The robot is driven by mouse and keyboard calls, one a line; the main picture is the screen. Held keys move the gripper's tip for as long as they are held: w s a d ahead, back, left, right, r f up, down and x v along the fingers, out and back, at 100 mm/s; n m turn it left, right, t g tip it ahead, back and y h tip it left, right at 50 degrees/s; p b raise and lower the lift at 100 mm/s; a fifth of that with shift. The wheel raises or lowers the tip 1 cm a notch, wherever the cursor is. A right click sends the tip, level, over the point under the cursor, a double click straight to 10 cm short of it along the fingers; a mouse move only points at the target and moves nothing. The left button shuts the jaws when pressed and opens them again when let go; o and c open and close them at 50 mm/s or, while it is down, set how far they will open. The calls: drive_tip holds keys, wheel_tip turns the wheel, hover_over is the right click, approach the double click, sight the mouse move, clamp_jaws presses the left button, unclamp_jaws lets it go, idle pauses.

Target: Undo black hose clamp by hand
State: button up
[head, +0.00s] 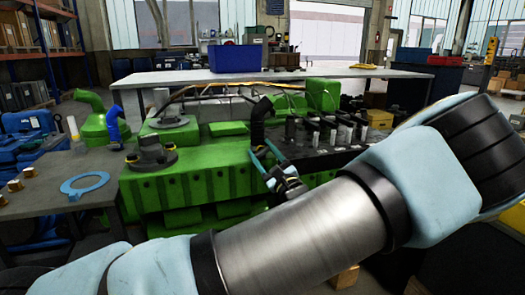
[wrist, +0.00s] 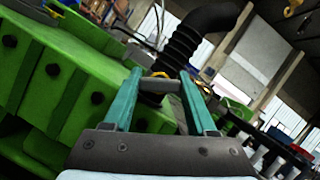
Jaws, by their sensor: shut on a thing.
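The black corrugated hose (head: 259,122) rises from the top of the green engine (head: 200,185) and bends over to one side. In the wrist view the hose (wrist: 190,42) comes down to its base between my teal fingertips. A small yellow-orange piece (wrist: 158,74) shows at the hose's lower end, between the fingertips; it seems to be part of the clamp, whose rest is hidden or too dark to tell. My gripper (head: 261,148) is at the hose base and shut on the clamp there. The gripper also shows in the wrist view (wrist: 161,76).
A row of dark cylinders (head: 325,130) stands right of the hose. A blue hose (head: 113,125) and a flanged grey part (head: 150,155) are to the left. A grey table (head: 45,200) holds a blue ring (head: 85,183). A bench with a blue bin (head: 235,58) is behind.

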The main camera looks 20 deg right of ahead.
drive_tip(key=o, duration=1.4)
drive_tip(key=shift+c, duration=0.2)
drive_tip(key=v, duration=1)
drive_tip(key=shift+s, duration=0.4)
drive_tip(key=shift+f, duration=0.1)
